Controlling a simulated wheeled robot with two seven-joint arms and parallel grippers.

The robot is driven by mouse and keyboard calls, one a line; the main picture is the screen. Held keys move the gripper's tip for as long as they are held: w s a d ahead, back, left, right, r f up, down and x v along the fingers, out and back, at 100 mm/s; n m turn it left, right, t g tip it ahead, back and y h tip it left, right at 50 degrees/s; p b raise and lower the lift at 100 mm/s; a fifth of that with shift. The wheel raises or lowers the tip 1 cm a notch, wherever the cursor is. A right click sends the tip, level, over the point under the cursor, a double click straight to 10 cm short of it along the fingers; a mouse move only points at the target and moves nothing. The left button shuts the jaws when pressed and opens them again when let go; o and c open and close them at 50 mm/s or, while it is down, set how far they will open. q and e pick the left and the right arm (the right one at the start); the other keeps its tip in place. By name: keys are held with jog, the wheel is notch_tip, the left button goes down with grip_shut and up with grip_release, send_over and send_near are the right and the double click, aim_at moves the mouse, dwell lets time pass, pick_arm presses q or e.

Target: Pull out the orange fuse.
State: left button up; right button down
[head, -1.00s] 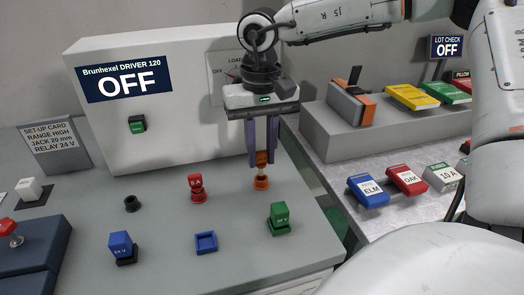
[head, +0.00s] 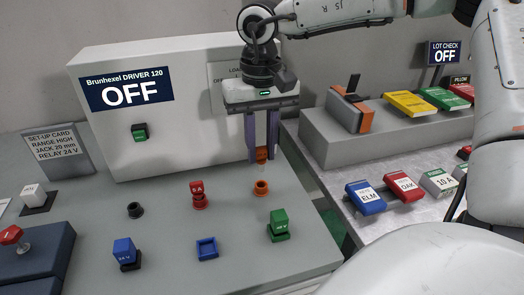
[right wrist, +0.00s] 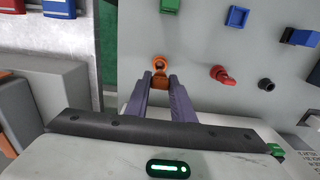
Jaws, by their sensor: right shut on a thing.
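The orange fuse (head: 262,154) is between the fingers of my right gripper (head: 262,156), which is shut on it. The fuse is held above the orange socket (head: 261,188), with a visible gap between them in the head view. The socket stands empty on the grey panel. In the right wrist view the fuse (right wrist: 160,79) shows between the purple fingertips, with the orange socket (right wrist: 159,62) just beyond it. My left gripper is not in view.
A red fuse (head: 198,194) stands left of the orange socket, and a black socket (head: 135,210) farther left. A green relay (head: 278,225), an empty blue socket (head: 207,248) and a blue relay (head: 125,252) are nearer. The driver box (head: 185,130) stands behind.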

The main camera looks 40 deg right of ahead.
jog(key=shift+r, duration=0.1)
jog(key=shift+r+p, duration=0.9)
jog(key=shift+r, duration=0.25)
